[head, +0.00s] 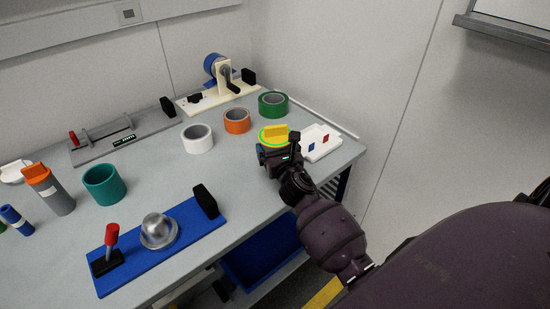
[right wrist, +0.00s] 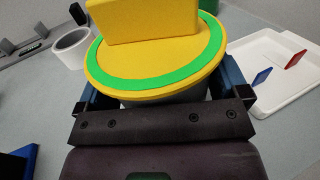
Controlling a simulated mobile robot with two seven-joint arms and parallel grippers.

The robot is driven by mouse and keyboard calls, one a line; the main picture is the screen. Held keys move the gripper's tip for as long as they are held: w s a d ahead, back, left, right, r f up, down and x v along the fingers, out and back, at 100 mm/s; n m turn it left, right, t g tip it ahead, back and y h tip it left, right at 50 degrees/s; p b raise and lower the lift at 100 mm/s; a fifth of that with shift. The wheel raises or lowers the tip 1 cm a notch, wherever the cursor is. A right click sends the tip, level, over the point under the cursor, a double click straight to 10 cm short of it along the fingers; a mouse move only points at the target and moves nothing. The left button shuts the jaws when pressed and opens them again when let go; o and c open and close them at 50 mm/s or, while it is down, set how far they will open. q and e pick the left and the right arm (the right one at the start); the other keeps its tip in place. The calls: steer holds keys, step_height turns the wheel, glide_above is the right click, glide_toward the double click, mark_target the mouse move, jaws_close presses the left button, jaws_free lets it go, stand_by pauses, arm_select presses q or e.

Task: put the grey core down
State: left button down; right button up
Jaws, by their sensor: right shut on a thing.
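My right gripper (head: 279,155) is over the right end of the table. Its jaws, also seen in the right wrist view (right wrist: 165,98), are shut on the grey core. The core has a wide yellow disc top (right wrist: 150,55) with a green ring and a yellow block handle. A little of its pale grey body (right wrist: 160,101) shows below the disc, between the fingers. In the head view the yellow top (head: 274,132) looks upright. Its underside is hidden, so I cannot tell whether it touches the table. My left gripper is not in view.
A white tray (head: 319,154) with small red and blue pieces is close on the right. White (head: 197,139), orange (head: 237,121) and green (head: 273,104) rolls stand left and behind. A blue fixture (head: 185,221) with a metal dome lies in front left. Bare table (head: 228,170) lies between.

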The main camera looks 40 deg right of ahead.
steer(key=shift+f+b, duration=0.65)
steer(key=shift+f, duration=1.15)
steer(key=o, duration=0.7)
steer(key=shift+r, duration=0.1)
steer(key=shift+r, duration=0.2)
steer(key=v, duration=1.2)
steer(key=shift+p, duration=0.3)
